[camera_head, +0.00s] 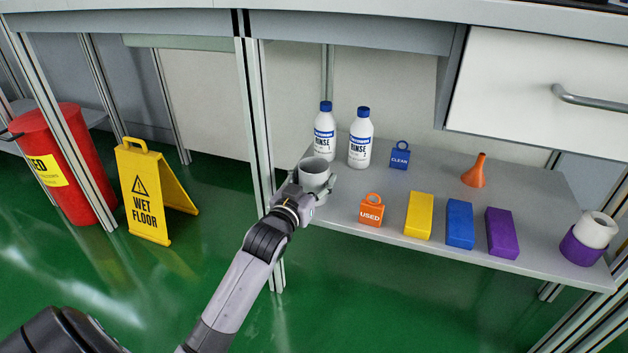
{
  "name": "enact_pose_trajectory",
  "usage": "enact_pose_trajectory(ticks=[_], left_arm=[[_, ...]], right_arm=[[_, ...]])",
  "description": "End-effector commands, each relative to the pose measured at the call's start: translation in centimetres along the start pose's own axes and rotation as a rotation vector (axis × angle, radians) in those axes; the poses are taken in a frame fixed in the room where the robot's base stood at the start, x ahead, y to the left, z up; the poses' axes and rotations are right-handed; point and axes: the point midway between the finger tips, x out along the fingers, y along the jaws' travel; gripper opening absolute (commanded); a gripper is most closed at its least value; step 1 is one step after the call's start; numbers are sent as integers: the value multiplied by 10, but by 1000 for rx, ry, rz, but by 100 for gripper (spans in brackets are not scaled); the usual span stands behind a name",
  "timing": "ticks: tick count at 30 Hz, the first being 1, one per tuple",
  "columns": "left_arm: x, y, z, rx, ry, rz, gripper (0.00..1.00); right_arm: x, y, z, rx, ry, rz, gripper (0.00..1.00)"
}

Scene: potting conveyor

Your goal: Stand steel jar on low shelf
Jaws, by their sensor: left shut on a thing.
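My left gripper (311,191) is shut on the steel jar (314,171), a light grey, open-topped cylinder. The jar is upright at the left end of the low shelf (395,165), in front of the two rinse bottles. The gripper hides the lower part of the jar, so I cannot tell whether its base touches the shelf. My right gripper is not in view.
A post (257,120) stands left of the jar.

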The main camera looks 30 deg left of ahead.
Motion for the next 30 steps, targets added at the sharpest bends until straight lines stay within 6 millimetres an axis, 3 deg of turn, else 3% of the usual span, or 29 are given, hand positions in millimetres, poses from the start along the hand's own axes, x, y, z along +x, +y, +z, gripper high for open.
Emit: enact_pose_trajectory(ticks=[5,6,14,26,30], left_arm=[[0,0,1,0,1,0,20],[0,0,2,0,-1,0,57],[0,0,2,0,-1,0,75],[-1,0,-1,1,0,0,76],[-16,0,-2,0,-4,0,76]], right_arm=[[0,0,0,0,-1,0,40],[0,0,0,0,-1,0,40],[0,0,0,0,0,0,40],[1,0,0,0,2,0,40],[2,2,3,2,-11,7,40]])
